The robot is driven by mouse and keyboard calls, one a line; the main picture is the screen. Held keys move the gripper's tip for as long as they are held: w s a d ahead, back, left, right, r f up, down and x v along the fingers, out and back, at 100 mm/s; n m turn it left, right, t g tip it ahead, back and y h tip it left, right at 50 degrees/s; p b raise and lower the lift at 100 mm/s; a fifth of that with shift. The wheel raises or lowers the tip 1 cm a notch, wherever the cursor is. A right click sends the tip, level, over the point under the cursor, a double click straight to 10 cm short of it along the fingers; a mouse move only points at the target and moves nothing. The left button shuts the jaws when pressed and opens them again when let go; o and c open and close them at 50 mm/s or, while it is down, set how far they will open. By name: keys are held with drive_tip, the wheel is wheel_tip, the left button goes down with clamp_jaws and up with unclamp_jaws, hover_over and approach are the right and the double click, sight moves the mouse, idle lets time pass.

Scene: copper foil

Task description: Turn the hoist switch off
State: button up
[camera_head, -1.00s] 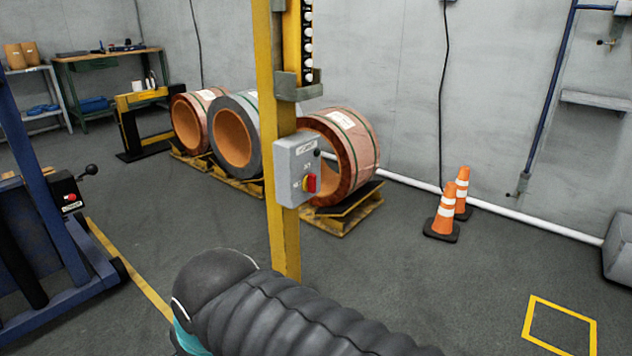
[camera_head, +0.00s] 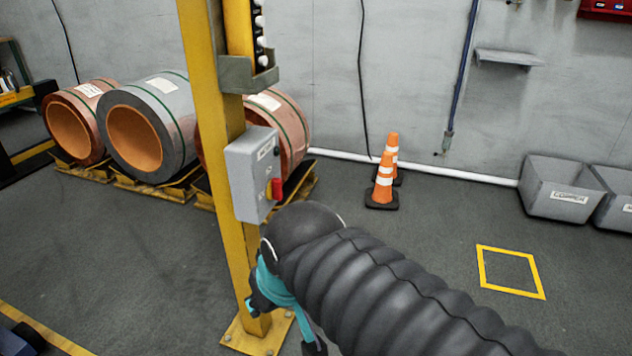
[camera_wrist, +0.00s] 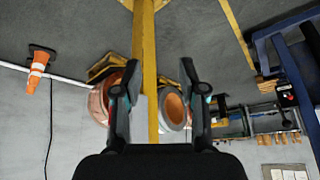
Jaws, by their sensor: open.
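The hoist switch is a grey box (camera_head: 247,175) on a yellow post (camera_head: 222,130) in the head view, with a red knob (camera_head: 277,188) low on its right-hand face. The knob's exact angle is too small to read. My gripper (camera_wrist: 156,75) is open and empty in the wrist view, its two dark fingers apart with the post in view between them. That view is upside down, and part of the grey box (camera_wrist: 139,110) shows beside the left finger. In the head view my arm is below and right of the box and mostly hides the gripper; I see no contact with the knob.
Large copper coils (camera_head: 150,125) sit on pallets behind the post. Two orange cones (camera_head: 384,182) stand near the back wall, with grey bins (camera_head: 560,190) at the right. A yellow floor square (camera_head: 510,271) lies at the right on clear floor.

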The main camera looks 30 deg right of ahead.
drive_tip(key=w+f+m+g+y, duration=0.3)
drive_tip(key=w+f+m+y, duration=0.15)
drive_tip(key=m, duration=0.45)
drive_tip(key=m+t+y+b, duration=0.1)
drive_tip(key=m+t+y, duration=0.5)
drive_tip(key=m+t, duration=0.95)
approach(282, 191)
drive_tip(key=w+a+m+g, duration=0.1)
drive_tip(key=w, duration=0.1)
drive_tip(key=w+a+r+m+g, duration=0.1)
drive_tip(key=w+a, duration=0.1)
drive_tip(key=w, duration=0.1)
drive_tip(key=w+a+r+m+g, duration=0.1)
drive_tip(key=w, duration=0.1)
drive_tip(key=shift+w+a+r+m+g, duration=0.2)
drive_tip(key=shift+w+r+m+g, duration=0.05)
drive_tip(key=shift+w+m, duration=0.1)
drive_tip(key=shift+s, duration=0.1)
clamp_jaws()
